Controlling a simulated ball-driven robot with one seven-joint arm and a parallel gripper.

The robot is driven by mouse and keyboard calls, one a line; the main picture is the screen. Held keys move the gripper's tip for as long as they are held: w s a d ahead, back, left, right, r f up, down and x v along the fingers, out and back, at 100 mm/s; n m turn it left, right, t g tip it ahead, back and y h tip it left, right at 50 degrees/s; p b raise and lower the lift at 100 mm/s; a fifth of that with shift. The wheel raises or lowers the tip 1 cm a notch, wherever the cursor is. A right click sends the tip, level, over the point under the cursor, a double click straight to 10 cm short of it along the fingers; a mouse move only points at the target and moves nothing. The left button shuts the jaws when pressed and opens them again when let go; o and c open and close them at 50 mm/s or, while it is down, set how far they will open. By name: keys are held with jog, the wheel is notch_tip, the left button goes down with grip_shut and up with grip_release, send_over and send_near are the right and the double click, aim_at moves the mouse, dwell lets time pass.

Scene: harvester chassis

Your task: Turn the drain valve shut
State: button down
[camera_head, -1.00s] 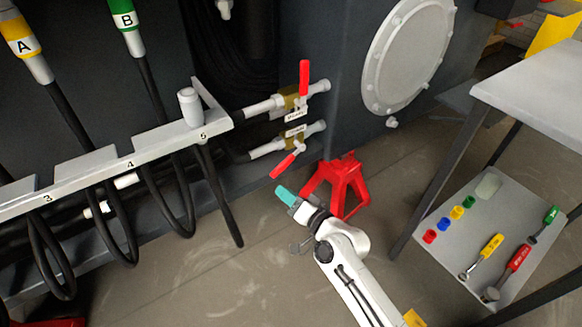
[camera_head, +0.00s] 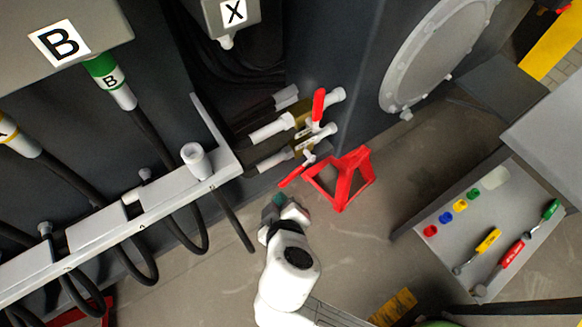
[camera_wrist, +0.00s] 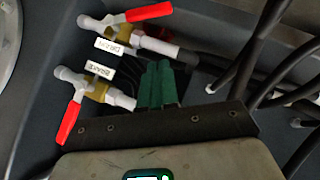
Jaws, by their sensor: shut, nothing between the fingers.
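Two brass valves with red lever handles sit on white pipes at the chassis wall. In the head view the upper valve's handle (camera_head: 318,105) points up, across its pipe. The lower valve's handle (camera_head: 292,176) slants down and left. In the wrist view these handles appear as the lower one (camera_wrist: 69,122), pointing down, and the upper one (camera_wrist: 148,13), pointing right.
A red stand (camera_head: 345,180) is on the floor right of the valves. A grey hose rack (camera_head: 105,232) with hanging black hoses lies left. A table (camera_head: 550,135) with a lower tool shelf (camera_head: 435,262) stands right. Open floor lies between stand and table.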

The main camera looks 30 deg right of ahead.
jog(key=b, duration=0.3)
send_over(286, 184)
jog(key=s+a, duration=0.2)
jog(key=a, duration=0.1)
notch_tip(286, 184, down, 6)
jog(key=shift+w+d+f+b, duration=0.15)
jog(key=shift+d+f, duration=0.15)
jog(key=shift+f, duration=0.25)
jog(key=shift+w+d+f+b, duration=0.15)
jog(key=shift+d+f, duration=0.15)
jog(key=shift+f, duration=0.25)
jog(key=shift+d+f, duration=0.45)
jog(key=shift+f, duration=0.2)
jog(key=shift+f+b, duration=0.1)
jog(key=shift+b, duration=0.3)
jog(key=d+f+n+t+h+b, duration=0.2)
jog(key=d+f+n+h+b, duration=0.2)
jog(key=b, duration=0.9)
jog(key=shift+d+f+n+h, duration=0.3)
jog(key=shift+d+f+h, duration=0.7)
jog(key=shift+f, duration=1)
